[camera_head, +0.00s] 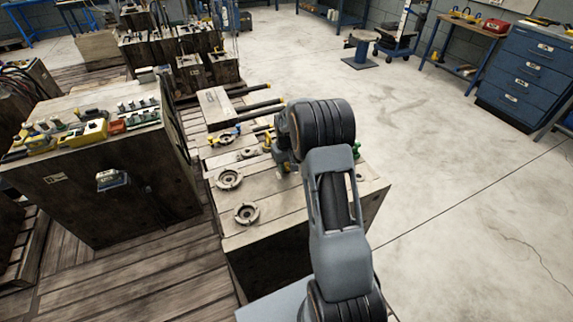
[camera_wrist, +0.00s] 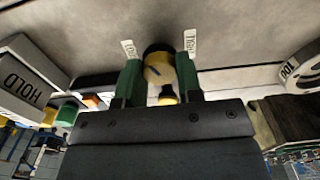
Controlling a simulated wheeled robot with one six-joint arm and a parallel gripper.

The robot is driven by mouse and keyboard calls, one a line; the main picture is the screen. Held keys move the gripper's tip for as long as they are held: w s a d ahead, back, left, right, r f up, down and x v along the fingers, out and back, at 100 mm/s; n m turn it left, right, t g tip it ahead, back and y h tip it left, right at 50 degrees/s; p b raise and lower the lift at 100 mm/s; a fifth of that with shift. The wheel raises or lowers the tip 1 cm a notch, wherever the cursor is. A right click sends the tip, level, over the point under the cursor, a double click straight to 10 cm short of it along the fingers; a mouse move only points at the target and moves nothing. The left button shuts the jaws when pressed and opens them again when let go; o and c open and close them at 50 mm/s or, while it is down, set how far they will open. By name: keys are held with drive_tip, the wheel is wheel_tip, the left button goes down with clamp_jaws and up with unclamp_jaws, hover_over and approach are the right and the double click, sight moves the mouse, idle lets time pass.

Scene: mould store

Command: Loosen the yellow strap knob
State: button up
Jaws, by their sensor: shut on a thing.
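In the wrist view a round yellow knob (camera_wrist: 157,71) with a dark rim sits between the two green fingers of my gripper (camera_wrist: 160,63). The fingers are shut on it from left and right. A smaller yellow and black piece (camera_wrist: 168,96) shows just below the knob, close to the gripper body. Small white labels stand beside both fingertips, the right one with letters too small to read surely. In the head view my arm covers most of the gripper and the knob, over the wooden crate top (camera_head: 285,205).
A block marked HOLD (camera_wrist: 27,78) lies left of the fingers, and a round white-grey part (camera_wrist: 298,72) lies right. On the crate top are two round metal fittings (camera_head: 246,213) and dark bars (camera_head: 258,105). Another crate (camera_head: 110,190) stands left. The floor at right is open.

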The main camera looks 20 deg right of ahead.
sight(286, 166)
drive_tip(key=n, duration=0.6)
drive_tip(key=shift+w+r, duration=0.1)
drive_tip(key=n, duration=0.6)
drive_tip(key=shift+n, duration=0.3)
idle(0.3)
drive_tip(key=o, duration=0.6)
drive_tip(key=shift+o, duration=0.2)
wheel_tip(286, 166, up, 14)
drive_tip(key=shift+p, duration=0.4)
